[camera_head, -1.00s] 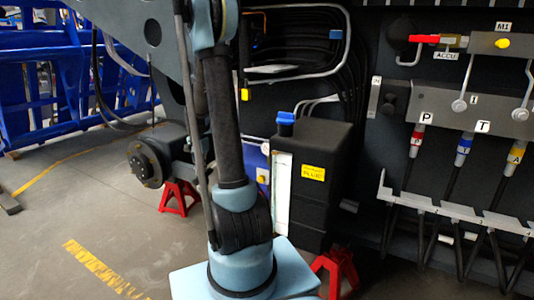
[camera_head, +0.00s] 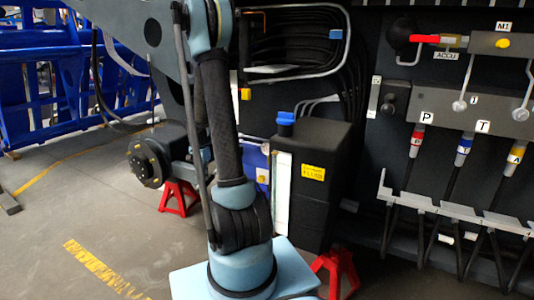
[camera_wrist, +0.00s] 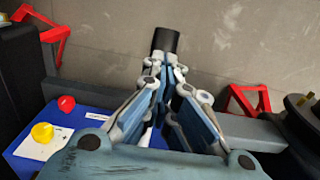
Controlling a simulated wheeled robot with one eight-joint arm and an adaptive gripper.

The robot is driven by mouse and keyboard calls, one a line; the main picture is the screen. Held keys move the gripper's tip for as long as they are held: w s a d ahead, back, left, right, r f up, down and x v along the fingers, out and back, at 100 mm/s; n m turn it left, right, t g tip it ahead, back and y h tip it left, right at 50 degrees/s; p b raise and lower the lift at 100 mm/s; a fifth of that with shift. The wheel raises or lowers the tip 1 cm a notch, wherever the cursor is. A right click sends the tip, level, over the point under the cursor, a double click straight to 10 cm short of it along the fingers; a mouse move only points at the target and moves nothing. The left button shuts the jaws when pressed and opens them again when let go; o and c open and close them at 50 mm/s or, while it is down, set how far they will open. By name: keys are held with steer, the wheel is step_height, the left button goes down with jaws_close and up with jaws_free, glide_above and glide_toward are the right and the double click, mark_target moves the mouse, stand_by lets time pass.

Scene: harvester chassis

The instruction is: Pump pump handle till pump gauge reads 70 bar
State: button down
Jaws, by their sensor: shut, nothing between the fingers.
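In the wrist view, my gripper (camera_wrist: 167,75) is shut with nothing between its fingers. A black cylindrical end (camera_wrist: 165,40), which looks like the pump handle's grip, shows just beyond the fingertips. I cannot tell whether they touch. A blue box (camera_wrist: 75,130), which looks like the pump unit, lies below left, with a red knob (camera_wrist: 66,103) and a yellow knob (camera_wrist: 42,132) on it. Part of the blue box (camera_head: 262,160) also shows behind my arm in the head view. My gripper is hidden there. No readable pump gauge is in view.
A black tank (camera_head: 318,190) with a blue cap stands right of my arm. Red stands (camera_head: 178,197) support the chassis. The valve panel (camera_head: 455,105) with hoses is at the right. A wheel hub (camera_head: 147,163) is at the left. Floor at the lower left is clear.

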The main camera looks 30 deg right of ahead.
step_height(320, 180, up, 14)
steer(key=shift+r, duration=0.2)
stand_by(0.5)
stand_by(0.9)
step_height(320, 180, up, 12)
steer(key=s+f+n+t, duration=0.1)
steer(key=s+f+n, duration=0.15)
steer(key=s, duration=0.75)
steer(key=s+f+n, duration=0.1)
steer(key=s+n, duration=0.2)
steer(key=s, duration=0.7)
steer(key=s+f+n+t, duration=0.1)
steer(key=s+f+n, duration=0.4)
steer(key=s+f, duration=0.8)
steer(key=shift+s+a+f, duration=0.15)
steer(key=shift+s+a, duration=0.2)
steer(key=shift+s, duration=0.65)
steer(key=shift+n, duration=0.25)
